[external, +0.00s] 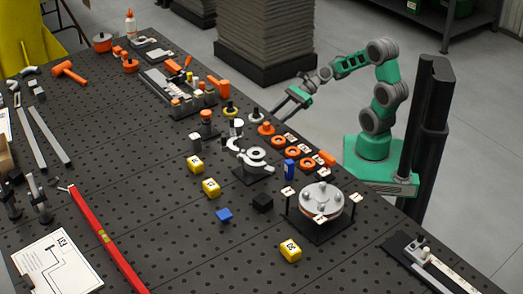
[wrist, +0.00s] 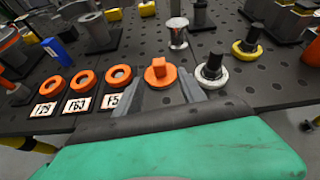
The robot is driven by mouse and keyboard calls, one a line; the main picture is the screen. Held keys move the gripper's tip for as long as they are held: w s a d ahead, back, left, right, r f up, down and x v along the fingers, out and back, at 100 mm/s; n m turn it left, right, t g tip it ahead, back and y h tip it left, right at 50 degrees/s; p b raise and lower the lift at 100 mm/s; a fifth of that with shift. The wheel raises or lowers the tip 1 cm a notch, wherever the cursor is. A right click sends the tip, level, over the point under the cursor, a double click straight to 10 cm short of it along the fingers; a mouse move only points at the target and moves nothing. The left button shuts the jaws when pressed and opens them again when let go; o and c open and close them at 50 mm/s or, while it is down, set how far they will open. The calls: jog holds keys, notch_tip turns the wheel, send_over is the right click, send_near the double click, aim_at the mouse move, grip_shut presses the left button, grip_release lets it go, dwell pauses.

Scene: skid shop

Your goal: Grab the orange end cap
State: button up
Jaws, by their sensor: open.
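The orange end cap (wrist: 159,74) is a round disc with a raised block on top. It lies on the black perforated table, and also shows in the external view (external: 266,129) near the table edge on my arm's side. My gripper (external: 280,108) is open and empty, reaching over that edge close to the cap. In the wrist view the cap appears between and slightly beyond the two grey fingertips (wrist: 160,88). I cannot tell whether either finger touches it.
Several orange rings (wrist: 83,81) with white number labels (wrist: 76,106) lie left of the cap in the wrist view. A white-based black knob (wrist: 211,70) stands close to the right finger, with a yellow-based one (wrist: 247,45) beyond. A silver post (wrist: 178,32) stands behind.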

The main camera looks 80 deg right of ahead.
aim_at(266, 123)
jog(key=shift+w+m, duration=0.15)
jog(key=shift+m, duration=0.35)
jog(key=x, duration=0.5)
jog(key=b+x, duration=0.1)
jog(key=x, duration=0.1)
jog(key=shift+w+a+r, duration=0.15)
jog(key=shift+a+r, duration=0.2)
jog(key=shift+a, duration=0.05)
grip_shut()
